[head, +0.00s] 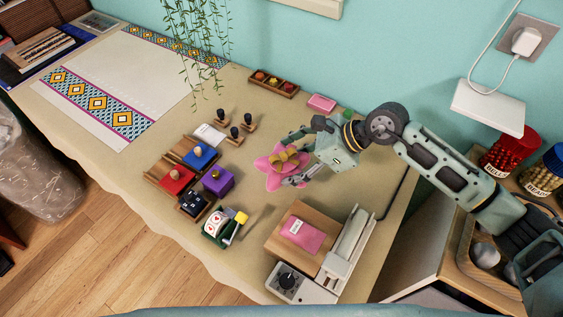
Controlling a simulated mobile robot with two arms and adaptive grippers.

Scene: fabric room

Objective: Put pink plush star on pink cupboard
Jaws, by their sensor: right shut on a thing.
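The pink plush star (269,179) is in the head view near the middle of the table, with a yellow-gold part on top. My right gripper (291,163) reaches in from the right and is shut on the star, covering part of it. I cannot tell whether the star touches the table. No pink cupboard can be made out. My left gripper is not in view.
Stamps and coloured blocks (218,180) stand left of the star. A machine with a wooden plate (283,221) and a pink packet (302,233) is at the front right. A plant (200,45) hangs over the patterned runner (140,70). Jars (510,152) stand right.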

